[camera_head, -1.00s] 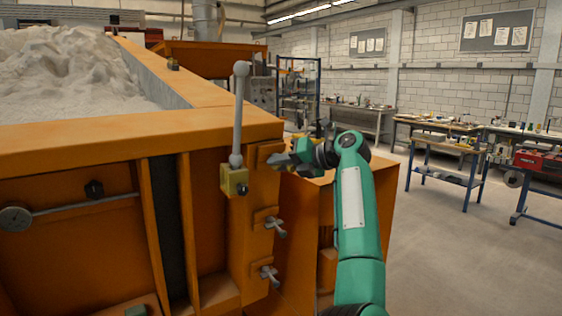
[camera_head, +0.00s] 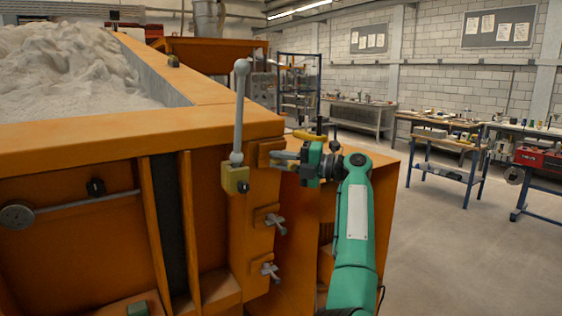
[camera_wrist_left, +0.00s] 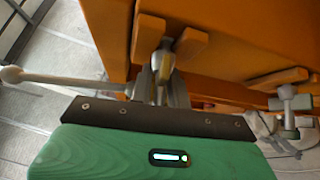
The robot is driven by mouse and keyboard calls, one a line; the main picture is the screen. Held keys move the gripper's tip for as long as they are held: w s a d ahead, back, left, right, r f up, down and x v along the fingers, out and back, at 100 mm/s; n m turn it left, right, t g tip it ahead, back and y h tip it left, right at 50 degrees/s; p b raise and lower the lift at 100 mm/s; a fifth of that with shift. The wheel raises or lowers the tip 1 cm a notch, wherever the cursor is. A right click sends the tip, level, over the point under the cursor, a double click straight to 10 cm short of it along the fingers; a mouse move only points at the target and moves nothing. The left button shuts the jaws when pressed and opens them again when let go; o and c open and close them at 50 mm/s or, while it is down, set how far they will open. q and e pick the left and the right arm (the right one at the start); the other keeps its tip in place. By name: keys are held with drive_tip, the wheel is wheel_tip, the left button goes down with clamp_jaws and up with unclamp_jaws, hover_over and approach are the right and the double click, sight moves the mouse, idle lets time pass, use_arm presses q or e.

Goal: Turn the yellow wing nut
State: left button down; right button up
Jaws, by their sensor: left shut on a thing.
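The yellow wing nut (camera_wrist_left: 157,63) shows in the left wrist view as a small yellow patch between the grey fingers, at an orange bracket. The fingers hide most of it. My left gripper (camera_head: 276,160) is at the upper bracket on the orange corner post in the head view, right of the lever. In the left wrist view my left gripper (camera_wrist_left: 161,85) is closed around the wing nut. In the head view I cannot make out the nut behind the fingers. My right gripper is in neither view.
A grey ball-ended lever (camera_head: 239,110) on a yellow block (camera_head: 235,179) stands just left of my gripper. Two grey wing nuts, a middle one (camera_head: 274,222) and a lower one (camera_head: 270,270), sit below on the post. The sandbed rim (camera_head: 130,135) runs above. Open floor lies right.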

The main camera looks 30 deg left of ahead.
use_arm(q)
drive_tip(key=shift+r, duration=0.1)
idle(0.3)
drive_tip(key=c, duration=1.6)
unclamp_jaws()
drive_tip(key=shift+o, duration=0.2)
drive_tip(key=shift+w, duration=0.1)
drive_tip(key=shift+w+d+f, duration=0.15)
drive_tip(key=shift+d+f, duration=0.05)
drive_tip(key=shift+d, duration=0.3)
drive_tip(key=b+v, duration=0.4)
drive_tip(key=v, duration=0.8)
drive_tip(key=shift+d, duration=0.35)
drive_tip(key=shift+w, duration=0.1)
